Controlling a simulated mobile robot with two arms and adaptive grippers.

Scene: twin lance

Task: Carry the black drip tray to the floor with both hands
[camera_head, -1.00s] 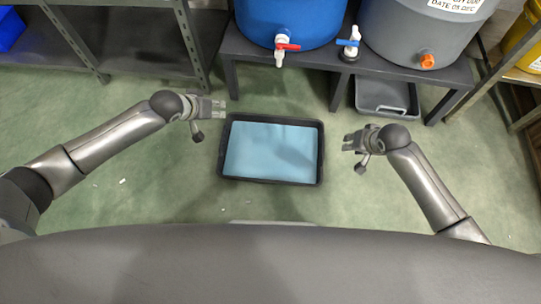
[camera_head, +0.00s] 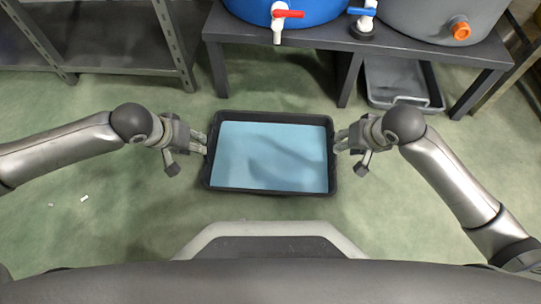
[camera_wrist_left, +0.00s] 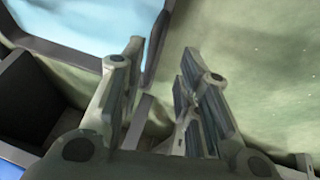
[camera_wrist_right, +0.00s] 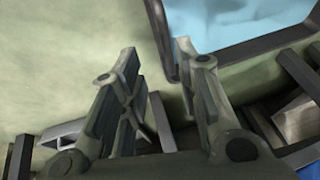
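The black drip tray (camera_head: 270,190) is a shallow rectangle with a light blue surface inside. It appears to rest level on the green floor in front of the bench. My left gripper (camera_head: 203,142) is at the tray's left side and my right gripper (camera_head: 339,141) at its right side. In the left wrist view, the fingers (camera_wrist_left: 163,62) are spread apart, with the tray's rim (camera_wrist_left: 155,40) appearing between them. In the right wrist view, the fingers (camera_wrist_right: 168,70) are also apart, with the rim (camera_wrist_right: 162,35) appearing between them. Contact with the rim cannot be told.
A dark bench (camera_head: 300,36) behind the tray carries a blue barrel (camera_head: 310,8) and a grey barrel (camera_head: 430,15) with taps. Another dark tray (camera_head: 400,80) lies under the bench at right. A metal shelf (camera_head: 110,40) stands at left. Floor (camera_head: 120,215) around the tray is mostly clear.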

